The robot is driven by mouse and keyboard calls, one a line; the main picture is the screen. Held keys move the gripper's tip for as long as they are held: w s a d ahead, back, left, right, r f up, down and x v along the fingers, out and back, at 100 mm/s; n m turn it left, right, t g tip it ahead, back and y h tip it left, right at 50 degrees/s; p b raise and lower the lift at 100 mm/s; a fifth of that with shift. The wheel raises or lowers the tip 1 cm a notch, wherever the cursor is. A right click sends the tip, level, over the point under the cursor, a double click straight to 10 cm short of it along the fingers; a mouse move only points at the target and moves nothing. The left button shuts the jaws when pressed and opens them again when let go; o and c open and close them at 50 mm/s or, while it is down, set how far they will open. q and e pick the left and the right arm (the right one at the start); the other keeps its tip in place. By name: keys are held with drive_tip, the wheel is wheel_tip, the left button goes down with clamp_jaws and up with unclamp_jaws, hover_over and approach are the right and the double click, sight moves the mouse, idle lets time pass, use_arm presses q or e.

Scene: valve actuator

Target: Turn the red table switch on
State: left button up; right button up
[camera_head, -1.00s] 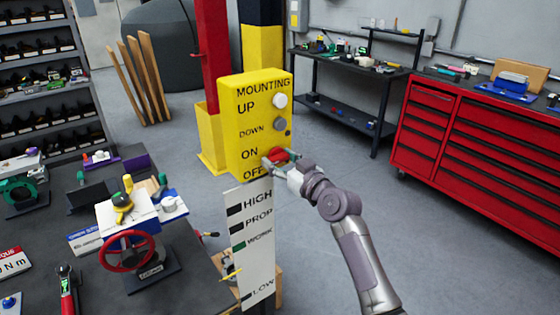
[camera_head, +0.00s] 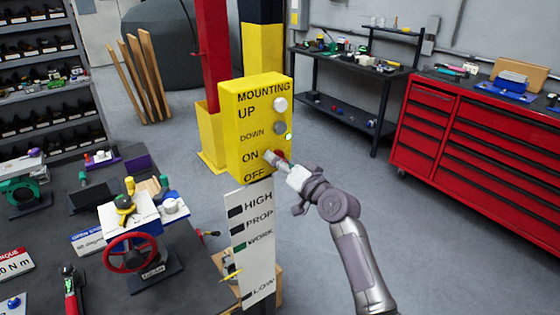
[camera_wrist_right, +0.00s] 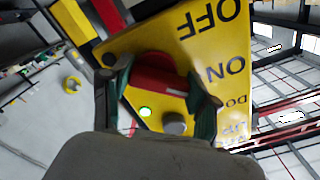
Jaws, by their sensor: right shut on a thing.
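The yellow control box (camera_head: 252,112) stands on a post behind the table edge, with the labels MOUNTING, UP, DOWN, ON and OFF. The red switch (camera_head: 281,154) sits low on its face, beside ON, mostly hidden by my right gripper (camera_head: 273,157). In the right wrist view the red switch (camera_wrist_right: 158,82) lies between the two fingers of my right gripper (camera_wrist_right: 162,90), which is shut on it. A small light (camera_head: 289,137) on the box glows pale green; it also shows in the wrist view (camera_wrist_right: 145,112). My left gripper is not in view.
A white button (camera_head: 280,104) and a grey button (camera_head: 280,128) sit above the switch. A sign (camera_head: 254,240) with HIGH, PROP, WORK and LOW hangs below the box. A valve with a red handwheel (camera_head: 130,252) stands on the table at left.

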drive_tip(key=shift+f, duration=0.1)
idle(0.5)
drive_tip(key=o, duration=1.2)
drive_tip(key=shift+c, duration=0.2)
drive_tip(key=v, duration=1.2)
